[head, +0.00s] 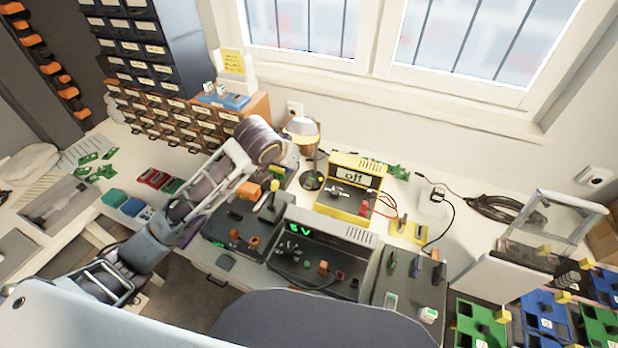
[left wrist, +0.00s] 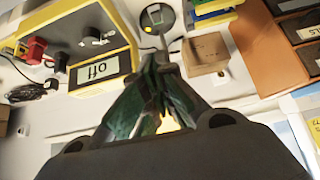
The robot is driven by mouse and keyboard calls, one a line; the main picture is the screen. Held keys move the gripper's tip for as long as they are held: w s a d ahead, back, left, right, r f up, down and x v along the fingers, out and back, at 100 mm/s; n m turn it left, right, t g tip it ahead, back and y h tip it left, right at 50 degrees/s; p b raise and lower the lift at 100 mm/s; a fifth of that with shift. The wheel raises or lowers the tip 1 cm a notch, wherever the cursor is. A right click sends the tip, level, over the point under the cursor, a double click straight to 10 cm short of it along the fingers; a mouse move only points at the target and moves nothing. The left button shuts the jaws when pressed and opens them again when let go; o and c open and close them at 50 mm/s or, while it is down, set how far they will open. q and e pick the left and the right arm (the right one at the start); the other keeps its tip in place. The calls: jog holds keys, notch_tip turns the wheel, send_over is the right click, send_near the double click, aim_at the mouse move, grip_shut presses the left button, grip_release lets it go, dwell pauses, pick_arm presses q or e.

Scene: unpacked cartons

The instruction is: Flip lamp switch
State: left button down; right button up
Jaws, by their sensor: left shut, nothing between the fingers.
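The lamp has a whitish shade with a yellow band (head: 303,127) and a dark round base (head: 312,181) on the bench, left of the yellow box (head: 350,185), whose display reads "off". In the head view my left wrist (head: 262,140) is beside the shade and the fingertips are hard to make out. My right gripper is out of view.
The yellow box also shows in the left wrist view (left wrist: 118,20). Drawer cabinets (head: 165,110) stand behind the arm.

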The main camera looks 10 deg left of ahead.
pick_arm(q)
jog(key=x, duration=1.4)
send_over(309, 182)
jog(key=shift+s+d+f+b, duration=0.1)
jog(key=shift+s+f+b, duration=0.1)
jog(key=shift+f, duration=0.8)
jog(key=shift+s+f+b, duration=0.15)
jog(key=shift+s+f, duration=0.05)
jog(key=shift+f, duration=0.8)
jog(key=shift+s+f, duration=0.1)
jog(key=shift+f, duration=2.05)
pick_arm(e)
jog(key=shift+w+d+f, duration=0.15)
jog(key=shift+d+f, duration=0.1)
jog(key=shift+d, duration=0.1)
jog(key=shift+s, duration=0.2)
pick_arm(q)
jog(key=shift+s+f+t, duration=0.2)
jog(key=shift+f+t, duration=0.15)
jog(key=shift+t, duration=0.05)
jog(key=shift+r, duration=0.1)
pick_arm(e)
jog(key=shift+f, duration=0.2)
pick_arm(q)
jog(key=shift+w+r, duration=0.1)
jog(key=shift+w, duration=0.25)
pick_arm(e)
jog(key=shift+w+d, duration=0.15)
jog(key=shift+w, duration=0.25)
